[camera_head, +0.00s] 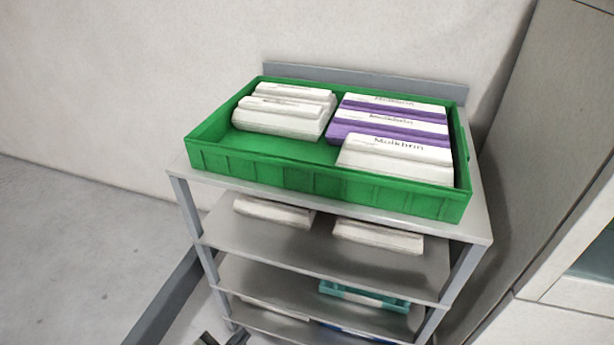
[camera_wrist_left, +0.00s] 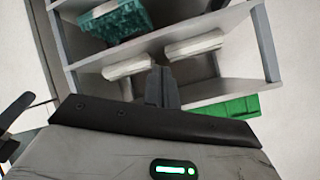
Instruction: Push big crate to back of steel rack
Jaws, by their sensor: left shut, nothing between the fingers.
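The big green crate (camera_head: 260,172) sits flat on the top shelf of the steel rack (camera_head: 478,225). Its far side is close to the rack's raised back edge (camera_head: 365,76); any gap is hard to judge. A narrow bare strip of shelf shows along its front. It holds white egg boxes (camera_head: 283,115) and purple-and-white ones (camera_head: 390,120). In the left wrist view, part of the green crate (camera_wrist_left: 238,107) shows beyond a shelf. My left gripper (camera_wrist_left: 162,82) is shut and empty in front of the rack. My right gripper is not in view.
White boxes (camera_head: 375,238) lie on the shelf below. A teal crate (camera_head: 362,296) sits lower, also seen in the left wrist view (camera_wrist_left: 112,22). A wall stands behind the rack, a grey cabinet (camera_head: 540,110) to its right. Open floor (camera_head: 75,235) lies left.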

